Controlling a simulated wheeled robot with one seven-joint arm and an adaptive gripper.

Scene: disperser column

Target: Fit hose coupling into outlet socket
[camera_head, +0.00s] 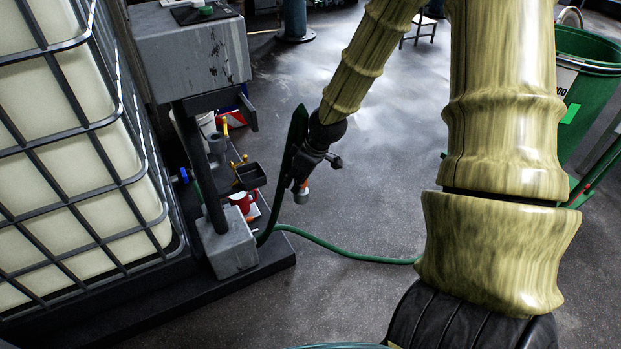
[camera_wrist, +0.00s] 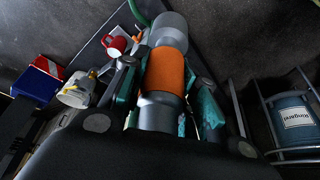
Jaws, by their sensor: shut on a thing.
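My gripper (camera_head: 304,178) is shut on the hose coupling and holds it in the air to the right of the disperser column (camera_head: 190,50). The coupling (camera_wrist: 168,72) is a grey cylinder with an orange band, lying between my teal fingers in the wrist view. In the head view, only its orange and pale grey end (camera_head: 301,194) shows below my gripper. A short grey cylinder (camera_head: 217,144) near a yellow handle on the column may be the outlet socket; I cannot tell for sure. The coupling is apart from it.
A black tray (camera_head: 250,176) juts from the column. A green hose (camera_head: 340,248) runs across the floor from near the column's base. A caged white tank (camera_head: 60,140) stands at left and a green bin (camera_head: 590,85) at right. The middle floor is open.

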